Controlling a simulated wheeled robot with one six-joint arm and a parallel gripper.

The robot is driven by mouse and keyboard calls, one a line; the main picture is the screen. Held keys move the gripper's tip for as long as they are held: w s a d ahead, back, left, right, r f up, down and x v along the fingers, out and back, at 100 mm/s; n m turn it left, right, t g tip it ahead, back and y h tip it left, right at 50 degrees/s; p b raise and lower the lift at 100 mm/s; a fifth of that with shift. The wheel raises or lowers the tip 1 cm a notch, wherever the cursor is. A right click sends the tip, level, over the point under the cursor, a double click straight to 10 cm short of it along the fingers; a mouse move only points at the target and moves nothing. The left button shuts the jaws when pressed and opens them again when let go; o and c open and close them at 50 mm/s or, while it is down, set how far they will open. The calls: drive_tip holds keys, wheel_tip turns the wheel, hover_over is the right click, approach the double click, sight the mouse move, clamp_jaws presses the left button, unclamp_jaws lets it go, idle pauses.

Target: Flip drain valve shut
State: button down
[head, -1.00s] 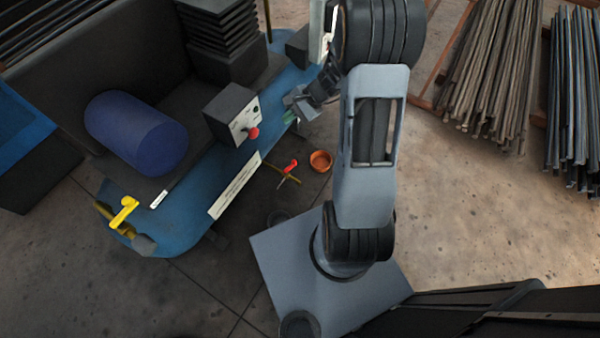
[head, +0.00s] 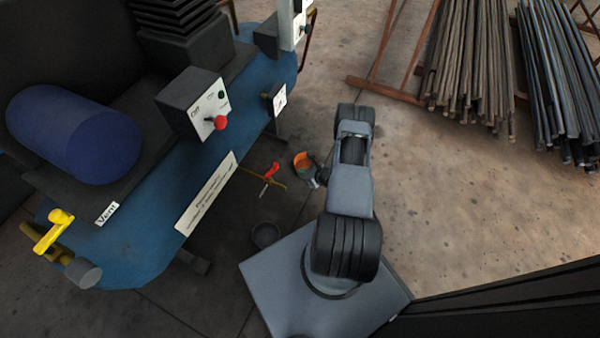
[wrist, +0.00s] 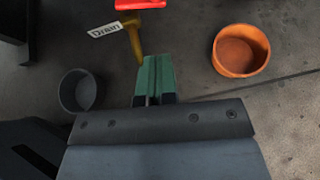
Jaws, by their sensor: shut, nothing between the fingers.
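The drain valve has a red handle (head: 270,171) on a thin brass pipe below the blue tank, low near the floor. In the wrist view the red handle (wrist: 140,4) is cut off by the top edge, with the brass pipe (wrist: 134,38) and a white "Drain" tag (wrist: 104,29) beneath it. My gripper (wrist: 155,75) has green fingertips, shut and empty. In the picture they lie just below the brass pipe's end; I cannot tell whether they touch it. In the head view my gripper is mostly hidden behind my arm, to the right of the valve.
An orange pot (wrist: 240,52) stands right of my fingers and a grey pot (wrist: 77,90) left. The blue tank (head: 150,235) carries a yellow vent valve (head: 52,230) and a control box (head: 195,103) with a red button. Pipe bundles (head: 480,65) lie on the right; the floor between is clear.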

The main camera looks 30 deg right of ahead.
sight(278, 167)
drive_tip(key=b+x, duration=0.1)
drive_tip(key=x, duration=0.2)
drive_tip(key=b+x, duration=0.1)
drive_tip(key=x, duration=0.2)
drive_tip(key=r+b+x, duration=0.1)
drive_tip(key=x, duration=0.2)
drive_tip(key=shift+w+a+f, duration=0.25)
drive_tip(key=shift+w+a, duration=0.05)
drive_tip(key=shift+w, duration=0.2)
drive_tip(key=shift+w+a+r+b, duration=0.1)
drive_tip(key=shift+w+a+b, duration=0.25)
drive_tip(key=shift+w, duration=0.3)
